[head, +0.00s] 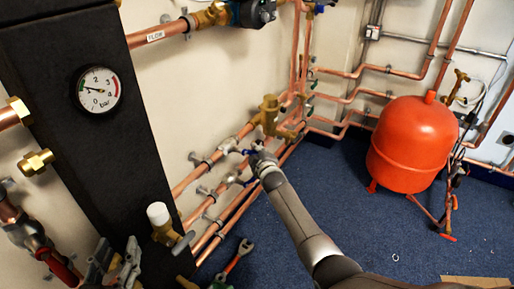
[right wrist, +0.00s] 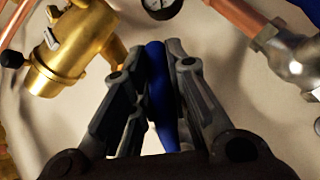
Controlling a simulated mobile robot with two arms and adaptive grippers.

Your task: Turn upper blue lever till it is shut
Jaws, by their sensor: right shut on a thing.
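The upper blue lever (head: 249,152) is on a valve of the copper pipes by the wall, largely hidden by my right gripper (head: 259,157) in the head view. In the right wrist view, the blue lever (right wrist: 160,92) is between the two fingers of my right gripper (right wrist: 161,60), which is shut on it. A lower blue lever (head: 248,182) shows just below, on another pipe. My left gripper (head: 117,246) is at the lower left of the head view, its fingers apart and empty, away from the levers.
A brass fitting (head: 269,115) stands close above my right gripper. A black column with a pressure gauge (head: 99,90) is at left. A red tank (head: 411,145) stands at right on open blue carpet (head: 345,215). A red-handled wrench (head: 239,255) lies below the pipes.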

